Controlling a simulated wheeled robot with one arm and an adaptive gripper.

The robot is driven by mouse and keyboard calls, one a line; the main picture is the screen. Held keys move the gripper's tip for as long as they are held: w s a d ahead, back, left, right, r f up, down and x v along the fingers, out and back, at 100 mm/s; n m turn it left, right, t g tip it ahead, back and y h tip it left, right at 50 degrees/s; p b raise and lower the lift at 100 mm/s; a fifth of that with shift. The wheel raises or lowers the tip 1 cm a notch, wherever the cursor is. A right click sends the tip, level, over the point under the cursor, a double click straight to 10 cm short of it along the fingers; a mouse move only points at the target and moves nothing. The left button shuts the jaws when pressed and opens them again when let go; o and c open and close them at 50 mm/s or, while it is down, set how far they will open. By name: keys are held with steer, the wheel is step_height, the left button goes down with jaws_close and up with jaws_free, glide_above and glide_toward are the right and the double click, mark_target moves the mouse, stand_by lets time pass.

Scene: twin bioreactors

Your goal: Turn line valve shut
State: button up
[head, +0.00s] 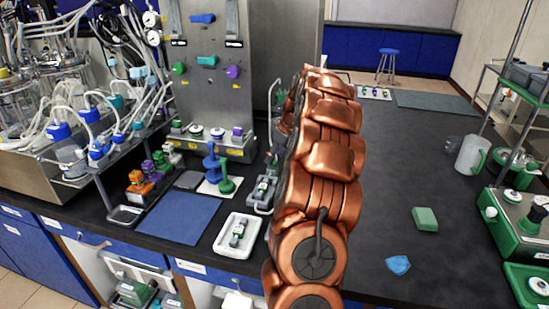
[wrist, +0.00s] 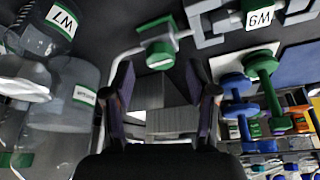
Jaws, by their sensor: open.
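No valve in view is plainly marked as the line valve. In the head view my copper arm hides the gripper.
Blue and green stands (head: 211,162) are on the bench left of my arm, by a blue mat (head: 180,217) and a white tray (head: 237,235). Clear vessels (wrist: 60,90) crowd the wrist view's left. The bench right of my arm is mostly clear, with a green block (head: 425,219).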

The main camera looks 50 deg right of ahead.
steer(key=shift+x, duration=1.1)
jaws_close()
